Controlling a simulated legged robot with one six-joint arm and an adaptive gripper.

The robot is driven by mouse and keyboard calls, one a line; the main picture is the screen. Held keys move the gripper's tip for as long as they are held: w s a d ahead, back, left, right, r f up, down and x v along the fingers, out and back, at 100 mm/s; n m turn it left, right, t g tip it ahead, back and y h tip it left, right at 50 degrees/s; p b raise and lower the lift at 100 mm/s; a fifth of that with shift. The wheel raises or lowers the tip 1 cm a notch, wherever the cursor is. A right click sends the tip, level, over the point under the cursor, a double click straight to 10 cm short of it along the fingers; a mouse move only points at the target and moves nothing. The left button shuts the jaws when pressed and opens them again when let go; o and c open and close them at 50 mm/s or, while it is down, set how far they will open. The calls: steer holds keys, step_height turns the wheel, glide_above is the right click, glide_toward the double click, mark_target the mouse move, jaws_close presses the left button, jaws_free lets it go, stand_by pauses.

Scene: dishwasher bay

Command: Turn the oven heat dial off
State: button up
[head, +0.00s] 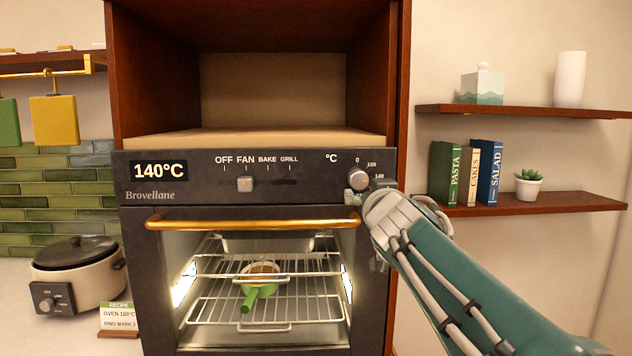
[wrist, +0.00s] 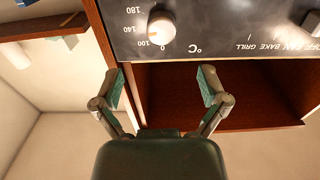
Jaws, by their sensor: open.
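The oven heat dial (head: 359,178) is a round, pale metal knob at the right of the dark oven panel, below the °C mark. The display (head: 159,170) reads 140°C. In the wrist view, upside down, the dial (wrist: 161,27) lies beyond my fingertips, roughly centred between them. My gripper (wrist: 163,84) is open with both fingers spread and nothing between them. In the head view my gripper (head: 356,194) comes in from the lower right, just below the dial. Whether it touches the dial is not clear. The dial's pointer direction is too small to read.
The mode slider (head: 245,184) sits under FAN. The gold door handle (head: 252,223) runs just below the panel. Inside the lit oven (head: 136,270), a green-handled pan (head: 259,285) stands on a rack. Shelves (head: 535,203) with books and a plant are at right. A recipe card (head: 118,314) reads OVEN 180°C.

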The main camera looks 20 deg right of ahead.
mark_target(359, 183)
steer(key=x, duration=1)
steer(key=shift+a, duration=0.1)
steer(key=c, duration=1.1)
